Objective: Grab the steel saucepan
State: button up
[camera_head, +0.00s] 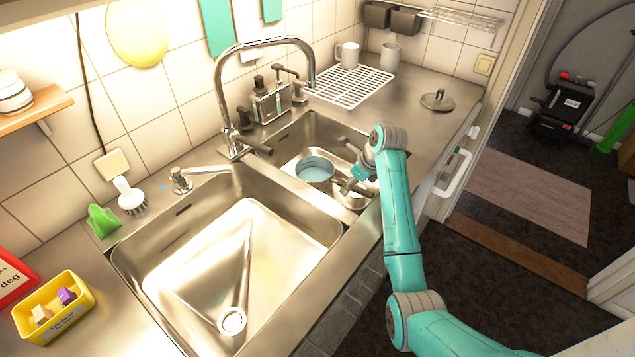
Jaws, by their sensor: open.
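A round pan with a pale blue inside (315,169) sits in the right-hand sink bowl, in the head view. A second, shiny steel vessel (352,199) lies just right of it, partly hidden under my gripper. I cannot tell for certain which of the two is the steel saucepan. My gripper (346,165) is over the right part of this bowl, its dark fingers spread apart, to the right of the blue-inside pan. It is open, with nothing clearly between the fingers. Where the pan handle runs near the lower finger is hard to make out.
The large left sink bowl (190,255) is empty. A tall tap (226,110) rises behind the divider. A lid (437,101) lies on the right counter, near a white drying rack (348,86) and mugs (390,54). A yellow box (53,308) stands at lower left.

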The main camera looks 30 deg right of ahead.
grip_shut()
jog(key=shift+r, duration=0.1)
